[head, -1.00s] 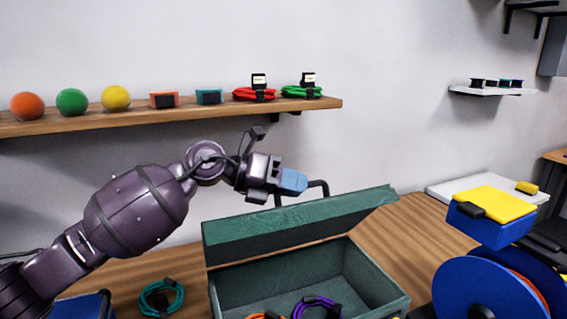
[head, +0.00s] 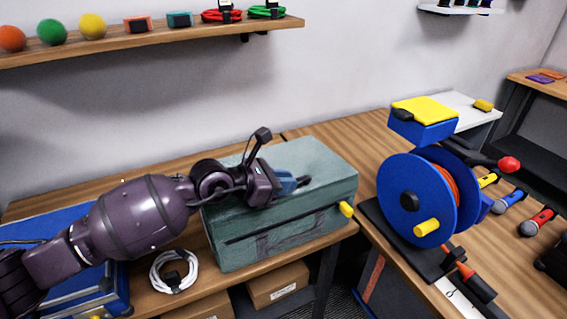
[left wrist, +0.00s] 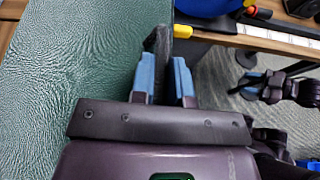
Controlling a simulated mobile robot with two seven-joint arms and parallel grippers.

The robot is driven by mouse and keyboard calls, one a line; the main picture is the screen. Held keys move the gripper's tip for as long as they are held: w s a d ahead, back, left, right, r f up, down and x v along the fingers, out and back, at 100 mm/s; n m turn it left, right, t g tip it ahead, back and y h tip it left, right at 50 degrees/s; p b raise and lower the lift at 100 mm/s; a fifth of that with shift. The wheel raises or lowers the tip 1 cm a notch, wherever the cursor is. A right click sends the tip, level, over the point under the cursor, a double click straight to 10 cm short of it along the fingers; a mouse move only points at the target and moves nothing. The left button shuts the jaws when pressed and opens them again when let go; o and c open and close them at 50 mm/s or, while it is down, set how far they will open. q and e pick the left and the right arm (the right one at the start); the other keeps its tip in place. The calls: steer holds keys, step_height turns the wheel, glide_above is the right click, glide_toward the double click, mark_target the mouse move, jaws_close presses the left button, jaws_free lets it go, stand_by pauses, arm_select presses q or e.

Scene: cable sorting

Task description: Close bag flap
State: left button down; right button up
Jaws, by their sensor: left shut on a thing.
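The green bag (head: 240,245) stands on the wooden table, its flap (head: 315,160) down over the top. A dark seam runs along its front. My left gripper (head: 297,184) is over the flap's front part. In the left wrist view, the blue fingers of my left gripper (left wrist: 164,80) are shut on a dark upright handle (left wrist: 158,45) at the flap's edge. The green flap surface (left wrist: 70,70) fills the left of that view. The bag's inside is hidden. My right gripper (left wrist: 258,85) shows small in the left wrist view, away from the bag; its jaw state is unclear.
A blue and yellow cable reel (head: 415,200) stands right of the bag. A white coiled cable (head: 174,271) and a blue case (head: 95,285) are left of it. Cardboard boxes (head: 277,284) sit below. A shelf (head: 150,40) runs along the wall behind.

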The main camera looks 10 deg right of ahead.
mark_target(297, 194)
arm_select(q)
steer(key=shift+s+d+f, duration=0.1)
steer(key=shift+s+f, duration=0.15)
steer(key=shift+f, duration=0.4)
steer(key=shift+s+d+f, duration=0.1)
steer(key=shift+s+f, duration=0.1)
steer(key=shift+f, duration=0.45)
steer(key=shift+f, duration=0.1)
steer(key=c, duration=1.1)
jaws_free()
steer(key=shift+a, duration=0.1)
steer(key=shift+a+r, duration=0.25)
steer(key=v, duration=1)
steer(key=shift+s+f, duration=0.1)
